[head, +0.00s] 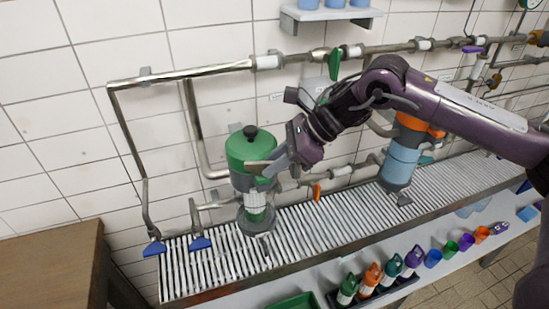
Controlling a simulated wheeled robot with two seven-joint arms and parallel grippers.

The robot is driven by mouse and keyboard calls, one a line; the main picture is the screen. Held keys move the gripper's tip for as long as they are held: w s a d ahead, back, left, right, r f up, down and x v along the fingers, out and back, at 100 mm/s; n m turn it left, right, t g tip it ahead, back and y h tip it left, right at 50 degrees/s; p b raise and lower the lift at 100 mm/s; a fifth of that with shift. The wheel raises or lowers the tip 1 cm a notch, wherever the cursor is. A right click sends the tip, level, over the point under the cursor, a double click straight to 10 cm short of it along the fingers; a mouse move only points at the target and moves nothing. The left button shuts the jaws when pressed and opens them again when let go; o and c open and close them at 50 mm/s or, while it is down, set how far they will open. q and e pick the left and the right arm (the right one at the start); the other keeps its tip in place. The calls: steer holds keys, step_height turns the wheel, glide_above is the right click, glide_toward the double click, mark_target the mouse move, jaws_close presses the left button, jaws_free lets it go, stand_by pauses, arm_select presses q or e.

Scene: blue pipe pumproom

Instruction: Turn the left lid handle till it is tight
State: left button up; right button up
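The left filter housing has a green lid (238,150) with a black knob-like handle (250,132) on top, and a clear lower bowl (254,218). My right gripper (262,170) comes in from the right. Its grey fingers are in front of the right side of the green lid, below the black handle in the picture. I cannot tell whether they touch the lid, or how far apart they are. The black handle is in plain sight with no finger around it. My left gripper is out of view.
A second housing with an orange top (412,122) and blue body (400,165) stands right, partly behind my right arm. Pipes run along the tiled wall. A slatted grating (330,225) lies below. Bottles (371,279) stand in front; a wooden cabinet (50,265) is left.

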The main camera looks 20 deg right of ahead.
jaws_close()
